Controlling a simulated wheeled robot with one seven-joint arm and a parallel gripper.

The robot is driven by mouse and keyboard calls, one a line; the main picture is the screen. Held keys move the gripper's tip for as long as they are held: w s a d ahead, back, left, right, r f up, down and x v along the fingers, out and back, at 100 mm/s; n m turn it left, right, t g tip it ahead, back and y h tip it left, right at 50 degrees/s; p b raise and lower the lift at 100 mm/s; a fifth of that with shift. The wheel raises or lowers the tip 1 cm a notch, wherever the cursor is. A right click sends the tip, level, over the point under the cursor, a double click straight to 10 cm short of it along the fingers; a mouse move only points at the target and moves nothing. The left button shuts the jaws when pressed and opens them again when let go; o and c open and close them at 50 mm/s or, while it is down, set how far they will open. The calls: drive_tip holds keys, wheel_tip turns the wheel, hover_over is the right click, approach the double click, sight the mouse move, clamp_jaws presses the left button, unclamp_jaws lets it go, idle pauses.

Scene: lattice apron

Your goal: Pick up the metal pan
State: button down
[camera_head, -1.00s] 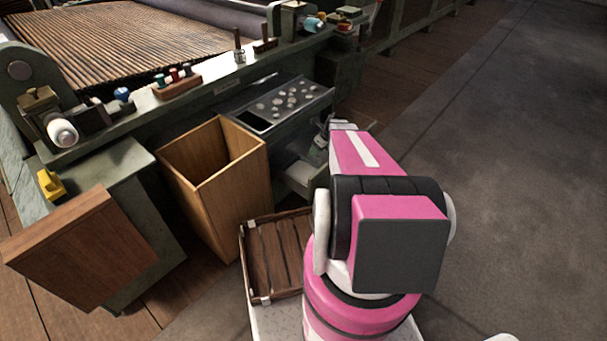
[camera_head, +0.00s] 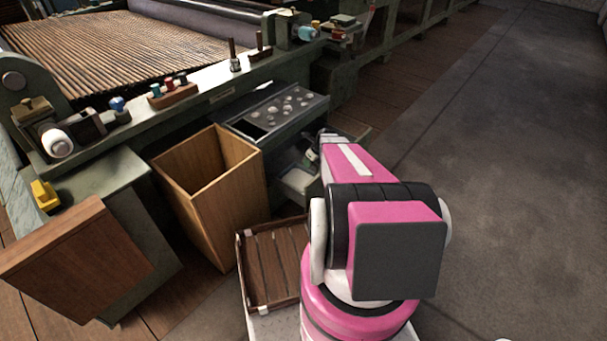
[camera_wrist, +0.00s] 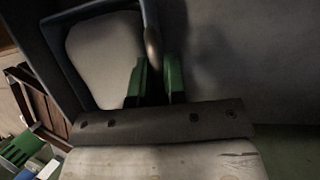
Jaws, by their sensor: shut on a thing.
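In the wrist view my gripper (camera_wrist: 157,86) shows as two green fingertips, close together. They are shut on what looks like the edge of the metal pan (camera_wrist: 60,62), a dark blue-grey rim around a pale inside. The pan extends up and left from the fingers. Shadow hides the exact contact. In the head view my pink and black arm hides the gripper and most of what it holds.
A tall open wooden bin (camera_head: 210,200) stands left of my arm, beside a slatted wooden tray (camera_head: 272,265). Behind is a green machine with a grey perforated panel (camera_head: 280,108). A brown wooden board (camera_head: 75,260) is at lower left. The grey floor at right is clear.

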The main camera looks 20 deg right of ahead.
wheel_tip(320, 180, up, 10)
idle(0.5)
drive_tip(key=c, duration=1.7)
unclamp_jaws()
clamp_jaws()
